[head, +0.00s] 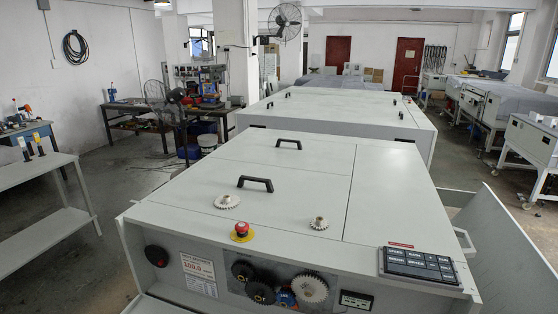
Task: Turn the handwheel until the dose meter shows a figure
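The plate processor (300,190) is a long pale grey machine in the middle of the head view. On its front panel at the left is a round black knob (157,256) with a reddish middle. Dark gears (243,271) and a pale toothed wheel (309,289) sit in a recess right of it; I cannot tell for certain which part is the handwheel. A small black-framed meter (356,300) sits right of the gears; its figure is too small to read. Neither gripper is in view.
A red emergency button (241,230) on a yellow base and two loose pale gears (227,201) (319,223) are on the lid. Two black handles (255,183) (288,143) stand up. A keypad (421,265) is at right, a printed placard (198,271) at left.

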